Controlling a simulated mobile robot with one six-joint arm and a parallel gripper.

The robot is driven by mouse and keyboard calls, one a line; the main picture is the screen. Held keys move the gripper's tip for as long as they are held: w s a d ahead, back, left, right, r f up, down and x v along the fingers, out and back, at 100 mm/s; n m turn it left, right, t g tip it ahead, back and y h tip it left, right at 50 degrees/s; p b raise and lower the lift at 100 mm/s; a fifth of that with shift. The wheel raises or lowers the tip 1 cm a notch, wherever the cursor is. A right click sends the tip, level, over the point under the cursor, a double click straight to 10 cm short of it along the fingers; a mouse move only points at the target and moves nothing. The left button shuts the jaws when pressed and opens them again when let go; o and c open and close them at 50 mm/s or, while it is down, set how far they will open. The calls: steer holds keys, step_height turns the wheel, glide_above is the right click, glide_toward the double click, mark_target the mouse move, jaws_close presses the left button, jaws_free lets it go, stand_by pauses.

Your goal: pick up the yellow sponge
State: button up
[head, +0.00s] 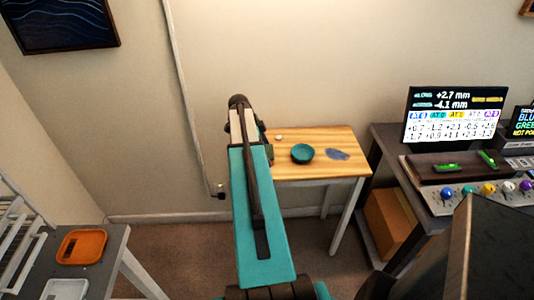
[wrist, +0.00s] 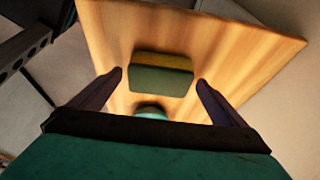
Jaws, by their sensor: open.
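The sponge (wrist: 161,78) is a block with a yellow layer and a dark green layer. In the wrist view it lies on the wooden table top (wrist: 105,25). My gripper (wrist: 160,80) is open, with one dark finger on each side of the sponge in the picture. There are visible gaps between the fingers and the sponge, and no contact shows. How far the fingertips are above the table is hard to tell. In the head view my teal arm reaches to the table's left end and hides the sponge and the fingers.
On the small wooden table (head: 345,172) stand a teal bowl (head: 302,154) and a blue patch (head: 338,154), right of my arm. A small pale object (head: 279,137) lies near the back edge. A grey bench with a screen (head: 455,115) is at right, an orange tray (head: 82,247) at lower left.

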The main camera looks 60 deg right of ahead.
steer(key=shift+s+d+f, duration=0.15)
steer(key=shift+f, duration=0.35)
steer(key=c, duration=1.1)
